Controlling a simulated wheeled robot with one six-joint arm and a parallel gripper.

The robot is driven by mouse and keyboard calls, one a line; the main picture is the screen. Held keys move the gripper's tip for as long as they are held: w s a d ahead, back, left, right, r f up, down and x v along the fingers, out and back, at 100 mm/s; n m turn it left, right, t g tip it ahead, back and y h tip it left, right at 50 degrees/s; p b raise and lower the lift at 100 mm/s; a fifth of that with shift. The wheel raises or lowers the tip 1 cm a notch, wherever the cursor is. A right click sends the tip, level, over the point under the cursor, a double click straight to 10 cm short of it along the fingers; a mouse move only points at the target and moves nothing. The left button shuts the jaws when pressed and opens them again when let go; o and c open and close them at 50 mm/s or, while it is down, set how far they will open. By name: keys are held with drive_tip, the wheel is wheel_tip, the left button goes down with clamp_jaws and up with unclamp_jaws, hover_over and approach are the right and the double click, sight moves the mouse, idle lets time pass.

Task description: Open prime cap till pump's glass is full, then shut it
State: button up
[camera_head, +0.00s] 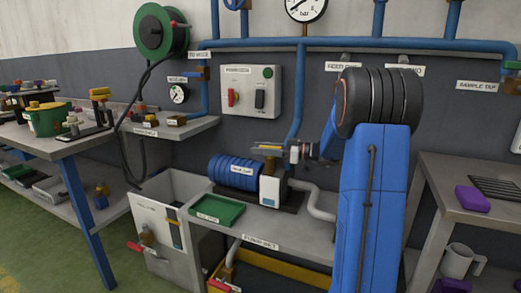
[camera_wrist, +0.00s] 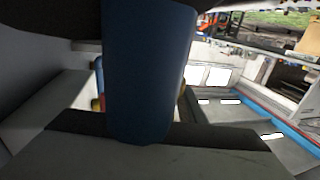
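The pump set stands on the grey bench in the head view, with a blue ribbed motor (camera_head: 233,172) at left and a grey pump body (camera_head: 271,172) at right. A small pale panel (camera_head: 269,191), perhaps the glass, faces front; its level is too small to read. My gripper (camera_head: 282,151) is just above the pump body, reaching in from the right. A thin yellow piece (camera_head: 267,147) shows at its tip; I cannot tell whether it is held. The prime cap is not clearly seen. In the wrist view a blue cylinder (camera_wrist: 150,70) blocks the middle; finger opening is unclear.
A green tray (camera_head: 216,209) lies on the bench left of the pump. A blue upright pipe (camera_head: 298,100) runs behind my gripper. A switch panel (camera_head: 249,90) and gauge (camera_head: 305,8) are on the wall. A side table (camera_head: 458,203) with a purple block (camera_head: 472,199) stands at right.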

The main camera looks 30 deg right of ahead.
drive_tip(key=shift+w+a, duration=0.1)
clamp_jaws()
drive_tip(key=shift+g, duration=0.3)
drive_tip(key=n+g, duration=0.1)
drive_tip(key=n+g+y, duration=0.1)
drive_tip(key=g+y, duration=0.1)
drive_tip(key=shift+s+a+n, duration=0.25)
drive_tip(key=shift+s+n, duration=0.15)
drive_tip(key=shift+s+a+n+g+y, duration=0.15)
drive_tip(key=shift+n+g+y, duration=0.15)
drive_tip(key=shift+n+g, duration=0.35)
drive_tip(key=shift+s+d+n+g+y, duration=0.1)
drive_tip(key=shift+s+n+g+y, duration=0.2)
drive_tip(key=shift+g, duration=0.6)
drive_tip(key=shift+s+a+n+g+y, duration=0.1)
drive_tip(key=shift+n+g+y, duration=0.2)
drive_tip(key=shift+n+g, duration=0.35)
drive_tip(key=shift+g, duration=0.3)
unclamp_jaws()
